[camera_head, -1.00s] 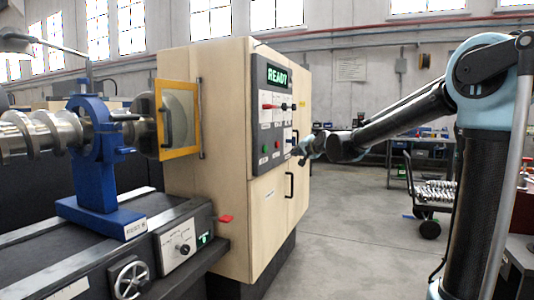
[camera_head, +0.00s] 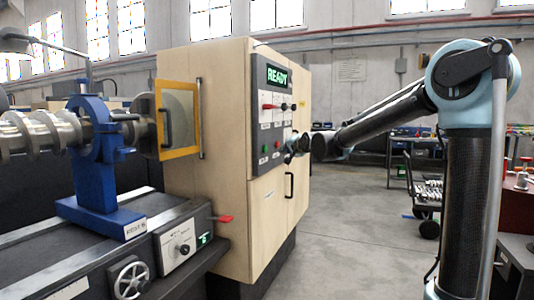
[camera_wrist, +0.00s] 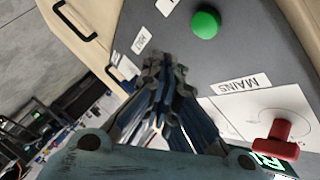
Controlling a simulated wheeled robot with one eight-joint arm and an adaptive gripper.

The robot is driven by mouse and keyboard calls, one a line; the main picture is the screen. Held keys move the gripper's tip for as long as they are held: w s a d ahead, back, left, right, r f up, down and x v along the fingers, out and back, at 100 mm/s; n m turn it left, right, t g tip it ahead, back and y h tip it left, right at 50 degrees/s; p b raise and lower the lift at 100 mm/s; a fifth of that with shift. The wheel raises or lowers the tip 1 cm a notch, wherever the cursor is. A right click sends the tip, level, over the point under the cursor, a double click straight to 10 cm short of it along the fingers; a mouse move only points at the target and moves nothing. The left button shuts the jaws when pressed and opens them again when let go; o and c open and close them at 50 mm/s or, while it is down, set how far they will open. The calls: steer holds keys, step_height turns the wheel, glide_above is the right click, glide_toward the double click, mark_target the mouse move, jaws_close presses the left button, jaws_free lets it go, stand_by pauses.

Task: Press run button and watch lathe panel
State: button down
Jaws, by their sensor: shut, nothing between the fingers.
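The lathe panel (camera_head: 271,116) is a dark strip on the pale wooden cabinet, with a green READY display (camera_head: 277,75) at its top. The wrist view shows a round green button (camera_wrist: 205,24) and a red knob (camera_wrist: 278,140) near a MAINS label. My gripper (camera_head: 293,147) is at the panel's lower right edge. In the wrist view my gripper (camera_wrist: 163,65) is shut and empty, its tips below and left of the green button. Contact with the panel cannot be told.
A blue steady rest (camera_head: 93,160) holds a metal screw shaft left of the cabinet. A red lever (camera_head: 225,218) sticks out near the lathe bed. A black cabinet handle (camera_head: 289,185) is below the panel. A trolley (camera_head: 427,195) stands at right; the floor between is clear.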

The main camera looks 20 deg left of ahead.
mark_target(265, 149)
steer(key=a, duration=0.4)
steer(key=shift+w+a, duration=0.15)
steer(key=shift+w, duration=0.05)
steer(key=shift+a, duration=0.15)
stand_by(1.3)
steer(key=shift+s+a+r, duration=0.1)
steer(key=shift+a, duration=0.2)
